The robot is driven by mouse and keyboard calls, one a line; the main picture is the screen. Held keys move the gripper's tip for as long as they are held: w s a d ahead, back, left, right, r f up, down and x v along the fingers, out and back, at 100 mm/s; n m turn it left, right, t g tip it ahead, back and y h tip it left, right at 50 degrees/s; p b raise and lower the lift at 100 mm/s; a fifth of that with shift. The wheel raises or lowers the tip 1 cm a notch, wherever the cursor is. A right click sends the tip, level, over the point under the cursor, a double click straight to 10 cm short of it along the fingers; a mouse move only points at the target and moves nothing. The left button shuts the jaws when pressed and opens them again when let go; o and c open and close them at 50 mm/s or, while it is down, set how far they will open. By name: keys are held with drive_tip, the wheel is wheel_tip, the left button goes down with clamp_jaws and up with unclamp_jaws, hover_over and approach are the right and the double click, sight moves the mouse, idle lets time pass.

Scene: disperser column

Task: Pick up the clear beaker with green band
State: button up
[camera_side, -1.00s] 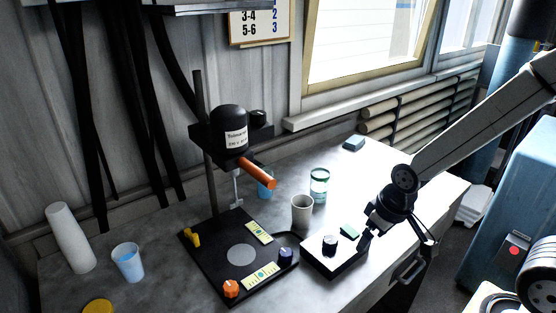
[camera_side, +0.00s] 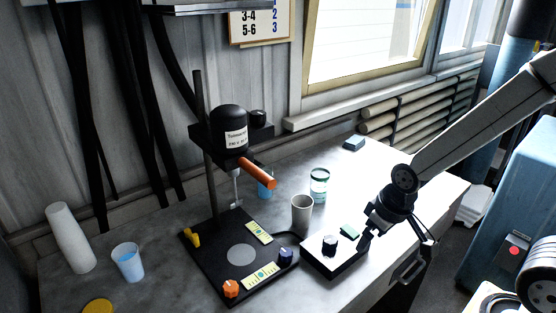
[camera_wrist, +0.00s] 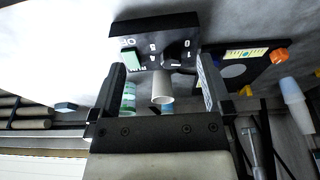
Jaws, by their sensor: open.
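The clear beaker with a green band (camera_side: 319,184) stands upright on the bench behind a grey-white cup (camera_side: 302,210). In the wrist view the beaker (camera_wrist: 128,98) shows beside my left-hand finger, and the cup (camera_wrist: 162,88) shows between the fingers. My gripper (camera_side: 396,240) is open and empty, to the right of the beaker and nearer the bench's front edge. Its two fingers also show in the wrist view (camera_wrist: 162,75). The beaker is apart from the gripper in the side view; part of it is cut off by the finger in the wrist view.
A black control box with a knob (camera_side: 335,256) lies between my gripper and the disperser stand (camera_side: 240,283). A blue cup (camera_side: 268,187) stands behind the stand's orange handle (camera_side: 258,172). A small blue block (camera_side: 354,143) lies behind the beaker. Bench right of the beaker is clear.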

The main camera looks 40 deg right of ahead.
drive_tip(key=shift+r, duration=0.1)
idle(0.4)
drive_tip(key=shift+w+v, duration=0.55)
drive_tip(key=shift+v, duration=1.85)
drive_tip(key=w+d+m+t+y, duration=0.2)
drive_tip(key=w+m+t+y, duration=0.3)
drive_tip(key=w+m, duration=1.15)
drive_tip(key=w+d+m+t+h, duration=0.1)
drive_tip(key=w+d+m+t, duration=0.2)
drive_tip(key=d+m, duration=0.5)
drive_tip(key=w+d+m+t+h, duration=0.25)
drive_tip(key=d+m, duration=0.35)
drive_tip(key=m, duration=0.4)
approach(319, 186)
drive_tip(key=shift+n+y, duration=0.25)
drive_tip(key=shift+y, duration=0.2)
drive_tip(key=w+d, duration=0.1)
drive_tip(key=w+f, duration=0.1)
drive_tip(key=w+d+f, duration=0.1)
drive_tip(key=shift+w+d, duration=0.3)
drive_tip(key=shift+w, duration=0.1)
drive_tip(key=shift+f, duration=0.35)
drive_tip(key=shift+w, duration=0.1)
